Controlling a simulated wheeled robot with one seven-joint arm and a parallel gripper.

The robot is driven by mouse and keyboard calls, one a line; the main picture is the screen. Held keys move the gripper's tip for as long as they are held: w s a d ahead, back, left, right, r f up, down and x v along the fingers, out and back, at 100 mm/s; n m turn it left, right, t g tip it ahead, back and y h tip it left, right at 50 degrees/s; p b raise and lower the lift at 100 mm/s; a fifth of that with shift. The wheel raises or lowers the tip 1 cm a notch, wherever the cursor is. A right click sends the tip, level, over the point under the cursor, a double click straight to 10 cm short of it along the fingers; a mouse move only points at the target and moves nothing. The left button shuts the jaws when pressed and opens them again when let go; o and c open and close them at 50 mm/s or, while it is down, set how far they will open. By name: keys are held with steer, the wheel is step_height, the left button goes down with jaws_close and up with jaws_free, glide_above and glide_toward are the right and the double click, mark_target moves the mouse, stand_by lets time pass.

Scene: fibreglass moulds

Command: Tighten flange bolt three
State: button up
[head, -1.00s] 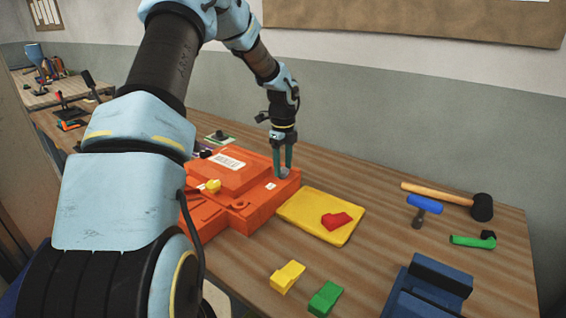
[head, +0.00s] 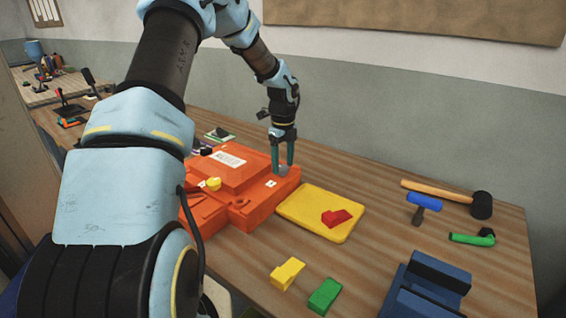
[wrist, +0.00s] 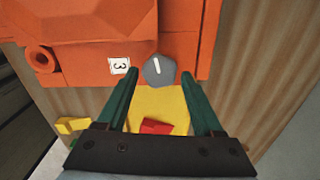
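The orange mould (head: 238,207) sits on the bench in the middle of the head view, and its flange also fills the top of the wrist view (wrist: 90,70). A grey bolt head (wrist: 159,70) with a white mark stands on the flange beside a white label reading 3 (wrist: 120,65). In the head view the bolt (head: 284,169) is small at the mould's right corner. My gripper (head: 283,166) points down over it. In the wrist view its green fingers (wrist: 160,74) are apart, one on each side of the bolt; I cannot tell whether they touch it.
A yellow tray (head: 305,222) with a red piece (head: 336,217) lies right of the mould. A yellow block (head: 287,273), a green block (head: 324,296) and a blue vise-like thing (head: 430,290) are in front.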

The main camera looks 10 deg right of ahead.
mark_target(283, 166)
steer(key=shift+r, duration=0.1)
step_height(283, 166, up, 11)
steer(key=b, duration=0.3)
steer(key=shift+f, duration=0.2)
steer(key=s+a+f+n, duration=0.2)
steer(key=s+a+n, duration=0.8)
steer(key=n, duration=0.3)
steer(key=s+a+f+n+t, duration=0.1)
steer(key=s+a+f+n, duration=0.1)
steer(key=s+a+n, duration=0.8)
steer(key=s+n, duration=0.2)
steer(key=n, duration=0.2)
steer(key=shift+s+a+t, duration=0.25)
steer(key=shift+a+t, duration=0.05)
